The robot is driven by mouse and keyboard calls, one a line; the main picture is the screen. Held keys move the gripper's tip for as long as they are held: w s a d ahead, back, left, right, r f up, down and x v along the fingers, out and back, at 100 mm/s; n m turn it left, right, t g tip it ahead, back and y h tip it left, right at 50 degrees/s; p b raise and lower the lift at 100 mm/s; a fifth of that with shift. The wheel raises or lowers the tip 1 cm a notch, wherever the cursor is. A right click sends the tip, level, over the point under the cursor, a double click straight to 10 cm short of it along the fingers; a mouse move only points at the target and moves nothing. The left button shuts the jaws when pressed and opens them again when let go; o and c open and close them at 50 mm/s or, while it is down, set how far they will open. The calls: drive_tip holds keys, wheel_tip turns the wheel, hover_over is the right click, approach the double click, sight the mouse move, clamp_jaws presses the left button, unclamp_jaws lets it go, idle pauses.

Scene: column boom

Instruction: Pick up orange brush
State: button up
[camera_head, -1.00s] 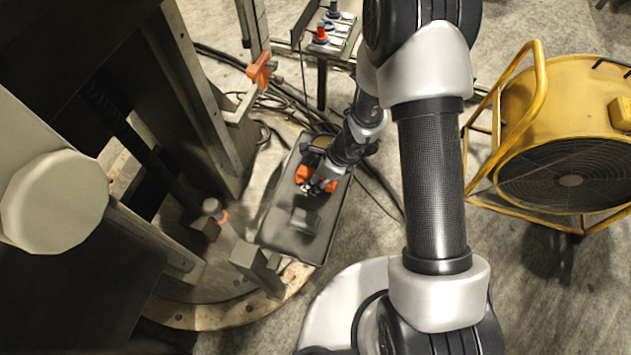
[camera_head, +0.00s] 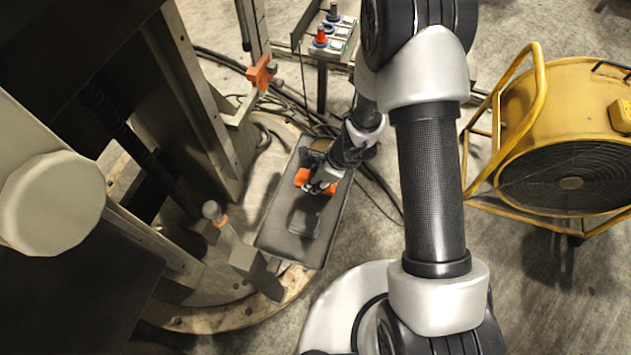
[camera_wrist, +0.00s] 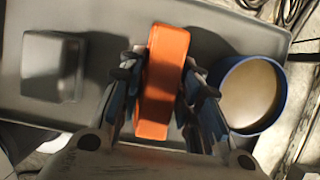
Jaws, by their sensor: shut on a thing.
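The orange brush (camera_wrist: 163,75) shows as an orange block in the middle of the wrist view, upright in the picture between the two fingers. My gripper (camera_wrist: 160,88) is shut on it, one finger against each side. In the head view the brush (camera_head: 302,177) is a small orange patch at my gripper (camera_head: 318,186), over the grey tray (camera_head: 275,228). My gripper hides part of it there. I cannot tell whether it still touches the tray. No bristles show.
In the tray, a grey box-like thing (camera_wrist: 54,67) lies left of the brush and a blue-rimmed round container (camera_wrist: 250,93) stands close on its right. A yellow fan (camera_head: 560,130) stands at the right. A control box (camera_head: 330,38) is behind the tray, and heavy machinery stands left.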

drive_tip(key=shift+c, duration=0.2)
wheel_tip(320, 180, up, 20)
drive_tip(key=p, duration=1.1)
drive_tip(key=o, duration=0.5)
drive_tip(key=c, duration=0.3)
